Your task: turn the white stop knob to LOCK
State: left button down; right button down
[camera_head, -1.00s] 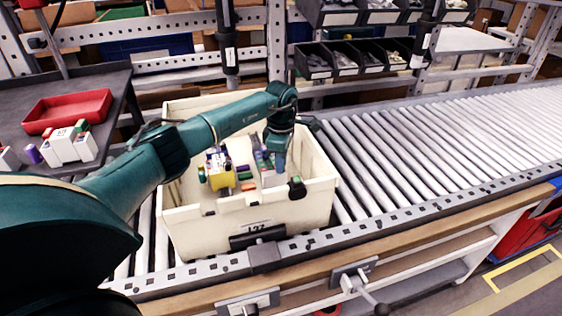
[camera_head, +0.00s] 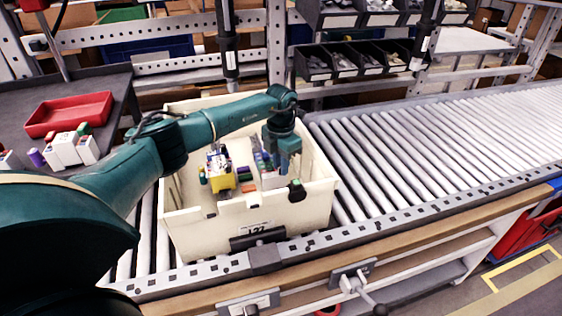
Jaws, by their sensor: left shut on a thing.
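A white knob (camera_head: 350,283) sits on a grey plate on the front side of the conveyor, at the lower middle. Its markings are too small to read. My left gripper (camera_head: 284,168) is inside the cream tote (camera_head: 190,224), well behind and above the knob. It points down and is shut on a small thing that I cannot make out. Near it are purple and white items (camera_head: 262,162) and a black item with a green end (camera_head: 297,190) at the tote's front wall. My right gripper is not in view.
The tote stands on the roller conveyor (camera_head: 420,150), which is clear to the right. A second plate (camera_head: 248,304) is on the front side. A lever with a black ball (camera_head: 381,310) stands by the knob. A red tray (camera_head: 70,113) lies on the left table.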

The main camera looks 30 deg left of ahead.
pick_arm(q)
jog(key=shift+r+n, duration=0.1)
jog(key=shift+n, duration=0.9)
jog(key=shift+n+p, duration=0.3)
jog(key=shift+n, duration=0.2)
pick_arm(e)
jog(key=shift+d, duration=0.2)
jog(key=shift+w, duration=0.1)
pick_arm(q)
jog(key=c, duration=1.5)
grip_release()
jog(key=shift+o, duration=1)
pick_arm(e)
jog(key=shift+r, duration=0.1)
pick_arm(q)
notch_tip(320, 180, up, 13)
jog(key=b, duration=0.1)
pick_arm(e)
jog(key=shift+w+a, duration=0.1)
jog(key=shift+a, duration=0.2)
